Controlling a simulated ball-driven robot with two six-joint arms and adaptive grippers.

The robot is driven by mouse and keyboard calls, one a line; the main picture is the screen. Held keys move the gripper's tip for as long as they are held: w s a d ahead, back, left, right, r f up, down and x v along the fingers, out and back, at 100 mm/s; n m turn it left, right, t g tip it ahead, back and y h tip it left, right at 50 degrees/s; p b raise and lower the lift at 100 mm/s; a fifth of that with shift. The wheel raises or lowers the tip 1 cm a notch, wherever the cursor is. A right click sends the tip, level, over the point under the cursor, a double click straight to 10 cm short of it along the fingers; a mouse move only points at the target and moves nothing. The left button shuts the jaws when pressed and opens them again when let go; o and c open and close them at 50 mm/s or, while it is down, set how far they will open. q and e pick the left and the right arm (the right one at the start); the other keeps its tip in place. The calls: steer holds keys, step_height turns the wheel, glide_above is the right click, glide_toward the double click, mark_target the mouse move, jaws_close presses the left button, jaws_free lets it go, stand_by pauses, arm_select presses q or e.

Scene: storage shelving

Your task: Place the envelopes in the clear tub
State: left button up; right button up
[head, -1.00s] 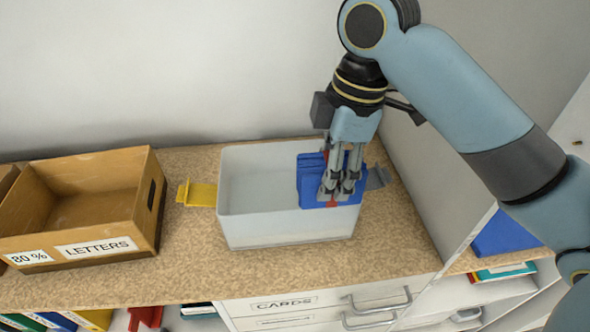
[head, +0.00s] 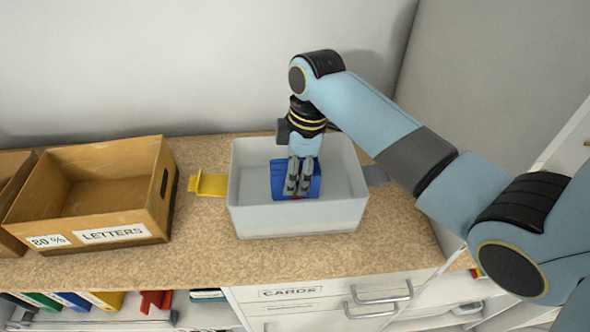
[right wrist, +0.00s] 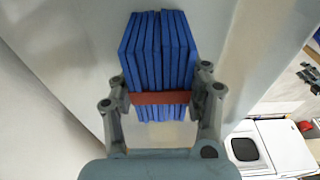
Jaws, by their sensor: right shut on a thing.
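The envelopes (head: 279,181) are a blue bundle with a red band around it. The clear tub (head: 300,220) looks pale grey-white and stands on the speckled counter. My right gripper (head: 297,188) is shut on the bundle and points down inside the tub's opening, near its middle. In the right wrist view the blue bundle (right wrist: 158,48) and its red band sit between the two fingers (right wrist: 160,100). Whether the bundle touches the tub floor cannot be told. My left gripper is not in view.
A brown LETTERS box (head: 95,195) stands left of the tub, with another brown box (head: 8,185) beyond it. A yellow tab (head: 208,184) and a grey tab (head: 374,175) flank the tub. Drawers (head: 300,293) lie below the counter; a wall stands behind.

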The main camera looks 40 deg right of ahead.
steer(key=shift+f, duration=0.1)
steer(key=o, duration=1.3)
steer(key=shift+c, duration=0.2)
step_height(320, 180, up, 12)
steer(key=s+d+b, duration=0.1)
steer(key=b, duration=0.1)
steer(key=shift+d, duration=0.3)
